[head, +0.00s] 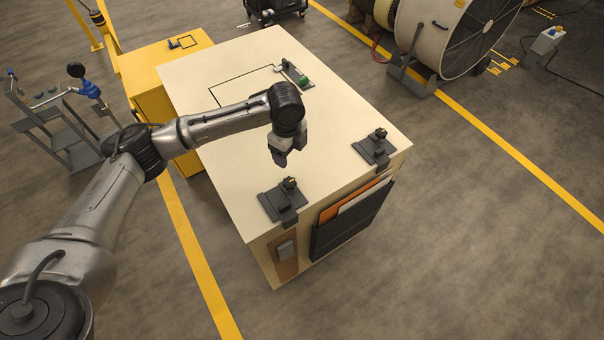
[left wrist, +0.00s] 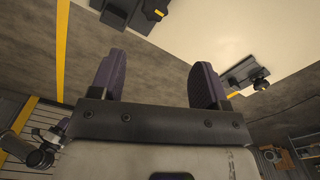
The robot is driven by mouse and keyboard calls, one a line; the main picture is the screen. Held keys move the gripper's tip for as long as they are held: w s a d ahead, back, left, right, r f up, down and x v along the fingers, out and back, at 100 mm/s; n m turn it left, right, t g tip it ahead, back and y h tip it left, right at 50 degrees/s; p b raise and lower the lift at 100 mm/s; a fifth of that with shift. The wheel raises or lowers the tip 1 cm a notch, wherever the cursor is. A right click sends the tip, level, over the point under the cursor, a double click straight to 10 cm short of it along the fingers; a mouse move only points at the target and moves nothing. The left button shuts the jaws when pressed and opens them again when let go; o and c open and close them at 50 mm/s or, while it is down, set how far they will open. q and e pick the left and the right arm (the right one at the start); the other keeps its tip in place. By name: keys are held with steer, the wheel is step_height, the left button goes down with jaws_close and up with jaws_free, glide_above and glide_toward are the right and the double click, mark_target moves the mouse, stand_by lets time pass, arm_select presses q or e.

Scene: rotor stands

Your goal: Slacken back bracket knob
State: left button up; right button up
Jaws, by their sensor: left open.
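Two dark brackets with small knobs are on the cream top of the cabinet (head: 225,130). One bracket (head: 283,204) sits at the near left corner, with its knob (head: 289,183) on top. The other bracket (head: 371,151) sits at the right corner, with its knob (head: 380,133). I cannot tell which is the back one. My left gripper (head: 281,158) is above the top, behind the near left bracket and apart from both. It is open and empty; its purple-grey fingers (left wrist: 162,62) stand apart in the left wrist view, where two brackets also show. My right gripper is not in view.
A small fixture with a green part (head: 298,76) lies at the cabinet's far edge. A dark holder with folders (head: 350,215) hangs on the front side. A yellow cabinet (head: 160,80) and a grey cart (head: 65,125) stand to the left.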

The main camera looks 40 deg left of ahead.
mark_target(288, 181)
arm_select(q)
steer(key=f, duration=0.4)
steer(key=f+m, duration=0.1)
steer(key=f, duration=0.4)
steer(key=f+m, duration=0.1)
steer(key=f, duration=0.4)
steer(key=shift+s+a, duration=0.15)
steer(key=shift+s, duration=0.25)
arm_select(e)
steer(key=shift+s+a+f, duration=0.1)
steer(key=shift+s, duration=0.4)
arm_select(q)
steer(key=shift+c, duration=0.5)
